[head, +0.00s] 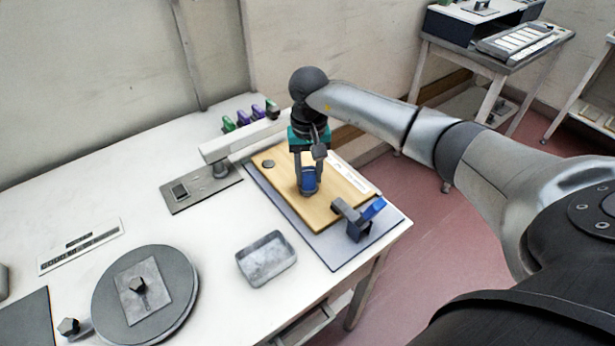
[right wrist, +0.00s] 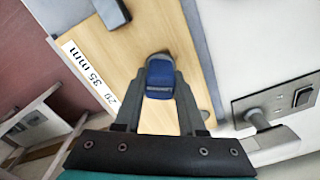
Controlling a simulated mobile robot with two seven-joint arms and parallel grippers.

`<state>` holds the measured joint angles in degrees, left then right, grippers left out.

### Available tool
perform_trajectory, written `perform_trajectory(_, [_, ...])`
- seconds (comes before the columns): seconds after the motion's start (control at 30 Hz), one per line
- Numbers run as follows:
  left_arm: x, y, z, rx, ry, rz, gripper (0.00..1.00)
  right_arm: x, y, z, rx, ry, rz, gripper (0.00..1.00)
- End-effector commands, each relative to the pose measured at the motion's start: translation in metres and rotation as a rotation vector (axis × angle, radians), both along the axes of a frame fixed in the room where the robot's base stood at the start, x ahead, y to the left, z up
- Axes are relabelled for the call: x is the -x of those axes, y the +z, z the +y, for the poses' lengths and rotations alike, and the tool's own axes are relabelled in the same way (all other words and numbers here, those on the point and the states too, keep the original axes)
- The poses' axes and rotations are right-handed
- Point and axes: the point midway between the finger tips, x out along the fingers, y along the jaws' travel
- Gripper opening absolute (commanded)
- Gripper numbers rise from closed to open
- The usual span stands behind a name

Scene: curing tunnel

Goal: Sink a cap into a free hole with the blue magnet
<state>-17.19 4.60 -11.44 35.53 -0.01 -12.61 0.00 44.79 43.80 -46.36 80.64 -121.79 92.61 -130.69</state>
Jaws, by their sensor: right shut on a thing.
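My right gripper (head: 308,188) is shut on the blue magnet (head: 309,178), a small blue block with a dark end. It holds the magnet over the middle of the wooden board (head: 330,208). In the right wrist view the magnet (right wrist: 160,80) sits between the two fingertips (right wrist: 160,92). I cannot tell whether it touches the board. A dark round spot (head: 268,164) shows near the board's far left corner; I cannot tell whether it is a cap or a hole. No other cap or hole is clear. My left gripper is not in view.
The board lies on a grey mat (head: 333,254). A dark and blue clamp-like block (head: 357,220) stands at its near right corner. A grey tray (head: 266,258), a round turntable (head: 145,297) and a switch plate (head: 200,189) share the white table. Coloured handles (head: 250,115) stand behind.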

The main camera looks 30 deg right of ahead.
Motion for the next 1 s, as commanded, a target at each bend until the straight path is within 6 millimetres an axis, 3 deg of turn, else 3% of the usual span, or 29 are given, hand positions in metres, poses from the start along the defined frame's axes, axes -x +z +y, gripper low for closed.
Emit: perform_trajectory(1.0, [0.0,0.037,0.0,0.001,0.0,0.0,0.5,0.0,0.06,-0.001,0.001,0.0,0.0,0.0])
